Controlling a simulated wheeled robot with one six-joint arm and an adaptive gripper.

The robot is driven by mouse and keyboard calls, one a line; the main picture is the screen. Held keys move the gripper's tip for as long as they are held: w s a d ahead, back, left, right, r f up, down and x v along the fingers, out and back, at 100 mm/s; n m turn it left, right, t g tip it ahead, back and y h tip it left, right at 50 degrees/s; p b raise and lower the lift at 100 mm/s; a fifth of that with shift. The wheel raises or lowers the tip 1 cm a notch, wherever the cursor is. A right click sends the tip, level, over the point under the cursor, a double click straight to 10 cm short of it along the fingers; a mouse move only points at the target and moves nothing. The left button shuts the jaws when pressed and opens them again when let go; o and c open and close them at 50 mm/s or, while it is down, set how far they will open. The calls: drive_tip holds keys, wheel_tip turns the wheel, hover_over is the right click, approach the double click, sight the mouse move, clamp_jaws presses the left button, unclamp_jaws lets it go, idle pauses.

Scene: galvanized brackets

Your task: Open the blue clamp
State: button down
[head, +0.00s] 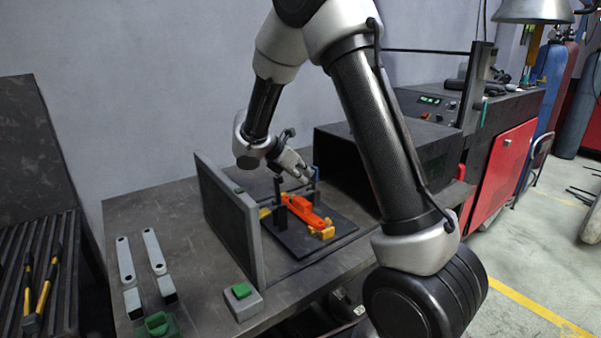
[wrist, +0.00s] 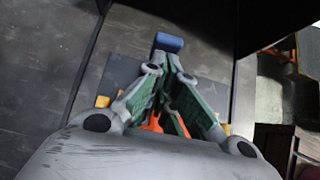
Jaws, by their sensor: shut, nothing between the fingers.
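The blue clamp shows as a blue block (wrist: 168,42) at the top middle of the wrist view. In the head view a thin blue part (head: 316,174) stands at the back of the dark fixture plate (head: 335,233). My gripper (head: 305,177) is above the back of the plate, close beside the blue part. In the wrist view my gripper (wrist: 164,72) is shut and empty, its fingertips just below the blue block. I cannot tell whether they touch it. The fingers hide part of the clamp and the orange piece (head: 305,208) below.
A grey upright panel (head: 228,220) stands left of the fixture. A box with a green button (head: 240,291) is at the table front. A dark machine housing (head: 350,150) is behind right.

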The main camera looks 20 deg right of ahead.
drive_tip(key=shift+w+d+r+y, duration=0.1)
drive_tip(key=shift+d+r+y, duration=0.15)
drive_tip(key=shift+d+y, duration=0.3)
drive_tip(key=shift+w+d+r+g+y, duration=0.1)
drive_tip(key=shift+d+r+g+y, duration=0.1)
drive_tip(key=shift+d+y, duration=0.3)
drive_tip(key=shift+w+d+r+g+y, duration=0.1)
drive_tip(key=shift+d+g+y, duration=0.1)
drive_tip(key=shift+y, duration=0.45)
drive_tip(key=w+d+f+y, duration=0.1)
drive_tip(key=d+f+y, duration=0.1)
drive_tip(key=d+y, duration=0.2)
drive_tip(key=shift+d+g, duration=0.4)
drive_tip(key=shift+d, duration=1)
drive_tip(key=shift+w, duration=0.1)
drive_tip(key=shift+r, duration=0.1)
wheel_tip(320, 180, up, 12)
drive_tip(key=a, duration=0.1)
drive_tip(key=shift+a, duration=0.2)
